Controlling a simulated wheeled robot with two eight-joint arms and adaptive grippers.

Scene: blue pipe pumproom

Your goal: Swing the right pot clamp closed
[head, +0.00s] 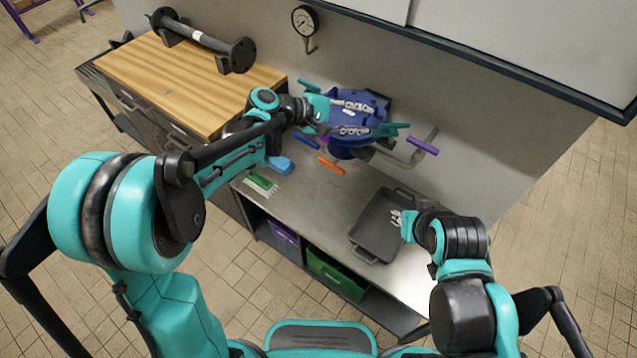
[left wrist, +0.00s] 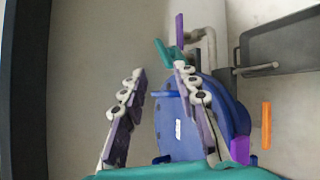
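The blue pot (head: 374,106) stands at the back of the steel counter, by the wall. The right pot clamp (head: 393,129) is a teal piece sticking out at the pot's right side. A teal clamp also shows beyond my fingertips in the left wrist view (left wrist: 166,52). My left gripper (head: 352,118) is over the pot, its fingers apart and nothing seen held between them. In the left wrist view one finger overlaps the pot and its tip is near the teal clamp; contact cannot be told. My right gripper (head: 396,217) is over the dark tray, mostly hidden by its arm.
Orange (head: 331,166), purple (head: 423,146) and blue (head: 305,140) handles surround the pot. A dark tray (head: 368,237) lies at the counter's right. A blue object (head: 281,165) and a green brush (head: 262,181) lie left. A gauge (head: 305,20) hangs on the wall.

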